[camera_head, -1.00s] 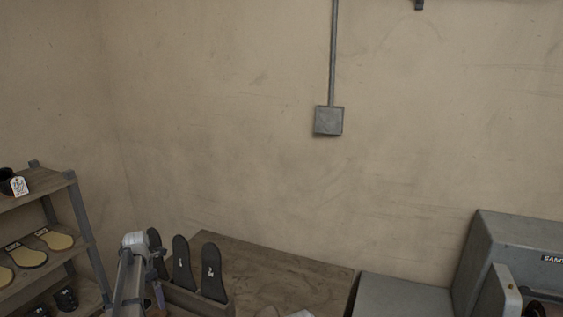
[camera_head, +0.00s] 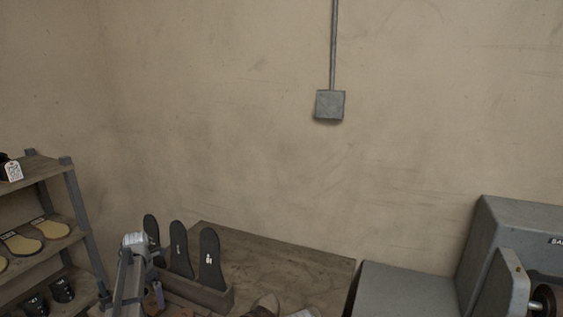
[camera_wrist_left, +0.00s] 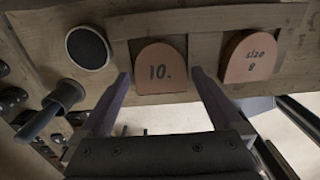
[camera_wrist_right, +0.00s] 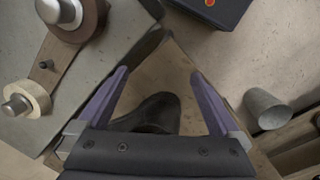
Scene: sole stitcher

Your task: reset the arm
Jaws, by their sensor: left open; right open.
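My left arm (camera_head: 132,270) rises at the lower left of the head view, beside a wooden rack (camera_head: 205,293) of dark insoles. In the left wrist view my left gripper (camera_wrist_left: 160,75) is open with nothing between its fingers. It faces a wooden holder (camera_wrist_left: 205,18) with a tan piece marked 10 (camera_wrist_left: 160,68) and another marked size 8 (camera_wrist_left: 249,57). In the right wrist view my right gripper (camera_wrist_right: 160,74) is open and empty, with a dark shoe (camera_wrist_right: 152,113) seen beyond it. The right gripper does not show in the head view.
A shelf (camera_head: 40,165) with soles stands at the left. A grey machine (camera_head: 510,235) is at the right of the wooden bench (camera_head: 285,262). The right wrist view shows a grey cup (camera_wrist_right: 265,108), a dark box (camera_wrist_right: 215,8) and machine wheels (camera_wrist_right: 28,100).

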